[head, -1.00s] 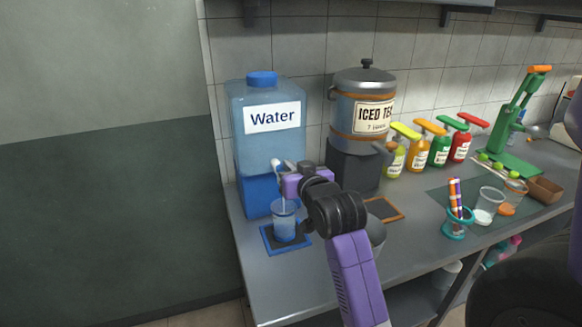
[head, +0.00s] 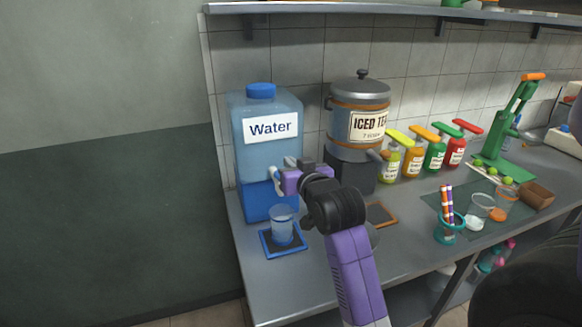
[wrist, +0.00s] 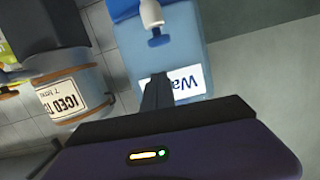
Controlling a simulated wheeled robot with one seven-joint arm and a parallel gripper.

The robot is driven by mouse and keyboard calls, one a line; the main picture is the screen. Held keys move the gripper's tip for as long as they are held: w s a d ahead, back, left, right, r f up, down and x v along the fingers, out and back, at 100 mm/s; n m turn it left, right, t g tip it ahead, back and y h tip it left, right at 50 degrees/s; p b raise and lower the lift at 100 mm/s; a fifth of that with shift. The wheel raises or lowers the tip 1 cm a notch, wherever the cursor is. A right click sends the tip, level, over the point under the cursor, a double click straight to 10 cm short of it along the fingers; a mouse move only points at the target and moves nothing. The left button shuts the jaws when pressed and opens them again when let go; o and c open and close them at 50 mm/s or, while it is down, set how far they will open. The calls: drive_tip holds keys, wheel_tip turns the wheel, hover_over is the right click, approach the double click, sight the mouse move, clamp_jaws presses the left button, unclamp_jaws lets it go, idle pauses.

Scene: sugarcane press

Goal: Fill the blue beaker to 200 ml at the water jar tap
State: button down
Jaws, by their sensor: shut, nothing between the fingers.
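The water jar (head: 268,130) has a blue cap, a white "Water" label and a blue stand. Its white tap (head: 275,176) is at the front, partly hidden by my gripper; the tap (wrist: 151,14) and its blue lever (wrist: 158,40) show in the wrist view. The blue beaker (head: 281,226) stands upright below on a blue-edged mat (head: 266,245). It holds bluish water, but its marks are too small to read. No stream shows clearly. My gripper (wrist: 158,92) is shut and empty beside the tap, apart from the lever in the wrist view.
The iced tea urn (head: 358,115) stands right of the jar, with an orange-edged mat (head: 380,214) before it. Several syrup bottles (head: 413,152), a teal holder (head: 449,228), clear cups (head: 480,207) and a green press (head: 515,130) are farther right.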

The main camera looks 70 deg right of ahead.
drive_tip(key=p+v, duration=0.4)
drive_tip(key=v, duration=0.4)
drive_tip(key=shift+s+a, duration=0.2)
idle(0.9)
